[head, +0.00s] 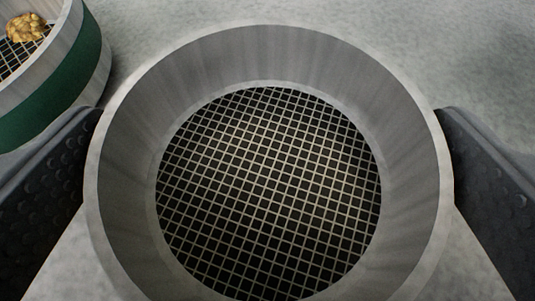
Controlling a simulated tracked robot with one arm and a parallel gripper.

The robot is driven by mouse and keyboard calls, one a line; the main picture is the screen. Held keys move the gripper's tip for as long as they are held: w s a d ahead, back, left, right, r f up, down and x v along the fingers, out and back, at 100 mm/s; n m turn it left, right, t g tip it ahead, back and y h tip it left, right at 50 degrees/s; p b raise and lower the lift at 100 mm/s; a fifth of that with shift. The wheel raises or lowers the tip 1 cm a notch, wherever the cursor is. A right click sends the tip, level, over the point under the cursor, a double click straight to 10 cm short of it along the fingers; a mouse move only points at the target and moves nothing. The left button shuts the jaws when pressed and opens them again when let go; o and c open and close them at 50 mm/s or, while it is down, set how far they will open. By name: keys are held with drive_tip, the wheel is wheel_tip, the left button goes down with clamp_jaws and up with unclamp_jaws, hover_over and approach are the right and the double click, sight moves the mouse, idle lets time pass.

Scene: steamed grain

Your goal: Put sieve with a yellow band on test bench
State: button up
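A round grey metal sieve (270,52) fills the middle of the head view, seen from above. Its dark wire mesh is empty. Its outer wall is hidden from this angle, so I cannot see the colour of any band. My gripper (270,112) has one dark finger on each side of this sieve. Both fingers meet its sides with no visible gap, so it looks clamped between them. The test bench cannot be identified in this view.
Another sieve with a green band (62,92) stands at the upper left, close to my left finger. A yellow grainy lump (27,27) lies on its mesh. The speckled grey surface (460,50) is clear at the upper right.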

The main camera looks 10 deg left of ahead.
drive_tip(key=shift+r+p, duration=0.4)
drive_tip(key=shift+r, duration=0.1)
drive_tip(key=shift+s+r, duration=0.2)
drive_tip(key=shift+r, duration=0.1)
drive_tip(key=p+v, duration=0.1)
drive_tip(key=v, duration=1)
drive_tip(key=shift+s, duration=0.35)
drive_tip(key=shift+d, duration=0.1)
